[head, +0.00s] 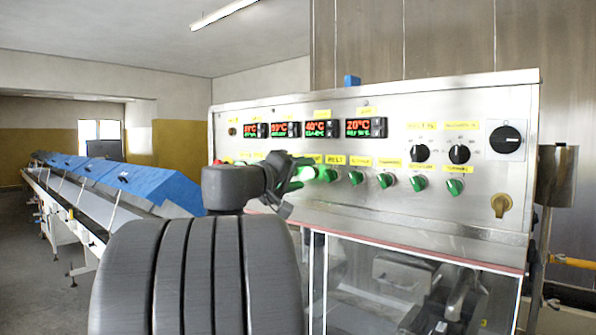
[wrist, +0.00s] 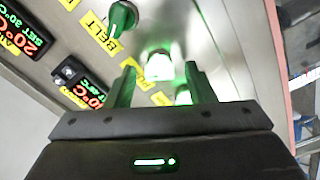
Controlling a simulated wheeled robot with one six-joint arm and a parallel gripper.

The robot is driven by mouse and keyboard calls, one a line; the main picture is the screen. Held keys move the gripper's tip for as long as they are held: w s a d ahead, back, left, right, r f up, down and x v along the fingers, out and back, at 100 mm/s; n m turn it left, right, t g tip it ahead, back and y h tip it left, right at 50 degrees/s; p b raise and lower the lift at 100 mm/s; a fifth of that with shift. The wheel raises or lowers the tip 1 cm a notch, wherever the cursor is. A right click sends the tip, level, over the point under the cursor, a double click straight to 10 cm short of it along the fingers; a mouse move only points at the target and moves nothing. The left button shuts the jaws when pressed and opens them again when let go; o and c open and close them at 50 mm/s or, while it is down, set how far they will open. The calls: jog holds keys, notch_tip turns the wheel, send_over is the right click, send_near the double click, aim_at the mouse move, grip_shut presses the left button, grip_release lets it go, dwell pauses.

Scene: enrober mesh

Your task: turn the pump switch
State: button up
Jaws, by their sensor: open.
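A steel control panel (head: 450,105) carries a row of green knob switches under yellow labels. My gripper (head: 298,176) is at the left part of this row in the head view, and its fingers hide some switches there. In the wrist view my gripper (wrist: 161,70) is open, with its fingers pointing at the panel. A brightly lit green-white switch (wrist: 159,66) shows between the fingertips; contact cannot be told. A yellow label (wrist: 145,85) near it seems to begin with P but is partly hidden. I cannot surely tell which knob is the pump switch.
A green knob (wrist: 122,17) beside the BELT label is close by, and another lit switch (wrist: 183,96) shows between the fingers. Red-green temperature displays (head: 365,127) sit above the row. Black dials (head: 459,154) are to the right. A clear-fronted cabinet (head: 400,290) is below.

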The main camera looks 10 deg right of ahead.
jog(key=shift+d, duration=0.1)
jog(key=c, duration=1)
jog(key=shift+n, duration=0.3)
jog(key=shift+n+b, duration=0.3)
jog(key=shift+n, duration=0.7)
jog(key=n, duration=0.3)
jog(key=shift+w+n, duration=0.1)
jog(key=shift+n, duration=0.2)
jog(key=n+p, duration=0.1)
jog(key=n, duration=0.4)
jog(key=shift+n, duration=0.3)
jog(key=shift+f, duration=0.1)
jog(key=o, duration=1)
